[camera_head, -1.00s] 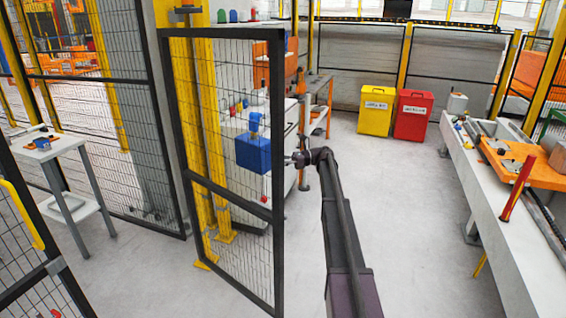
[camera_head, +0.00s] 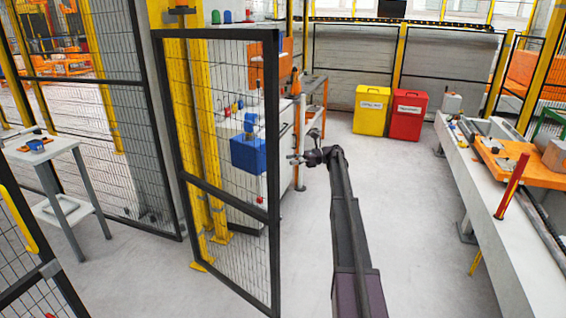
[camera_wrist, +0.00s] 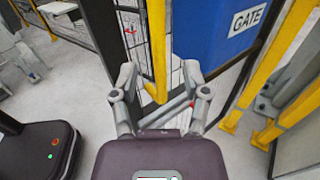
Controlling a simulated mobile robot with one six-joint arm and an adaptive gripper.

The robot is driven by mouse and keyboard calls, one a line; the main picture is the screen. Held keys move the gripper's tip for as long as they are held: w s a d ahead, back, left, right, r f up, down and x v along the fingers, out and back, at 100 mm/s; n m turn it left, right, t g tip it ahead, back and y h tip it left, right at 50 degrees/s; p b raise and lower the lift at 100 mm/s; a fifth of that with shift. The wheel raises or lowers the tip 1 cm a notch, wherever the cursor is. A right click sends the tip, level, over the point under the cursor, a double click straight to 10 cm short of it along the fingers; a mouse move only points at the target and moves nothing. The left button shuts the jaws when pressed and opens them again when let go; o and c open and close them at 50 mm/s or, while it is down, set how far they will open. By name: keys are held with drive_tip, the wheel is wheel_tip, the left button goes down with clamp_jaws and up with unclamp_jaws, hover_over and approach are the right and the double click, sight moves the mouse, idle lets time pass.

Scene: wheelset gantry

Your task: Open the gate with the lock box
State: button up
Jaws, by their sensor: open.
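The gate (camera_head: 274,170) is a black-framed mesh panel standing ajar, swung out from the yellow posts. A blue lock box (camera_head: 249,154) sits on its mesh near the free edge, with a smaller blue part on top. In the wrist view the box (camera_wrist: 212,30) fills the upper right, beside a "GATE" label. My gripper (camera_head: 294,159) is just right of the gate's free edge, at about the box's height. In the wrist view my gripper (camera_wrist: 160,77) has its fingers spread and empty. A yellow upright bar (camera_wrist: 157,45) shows between them; I cannot tell whether they touch it.
A second gate with a yellow handle (camera_head: 23,217) stands at lower left, near a small grey table (camera_head: 62,152). Yellow (camera_head: 371,112) and red (camera_head: 409,117) bins stand behind. A long bench (camera_head: 480,205) lines the right. Floor between gate and bench is clear.

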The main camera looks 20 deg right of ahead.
drive_tip(key=d, duration=0.5)
drive_tip(key=shift+s+d, duration=0.2)
drive_tip(key=shift+s, duration=0.1)
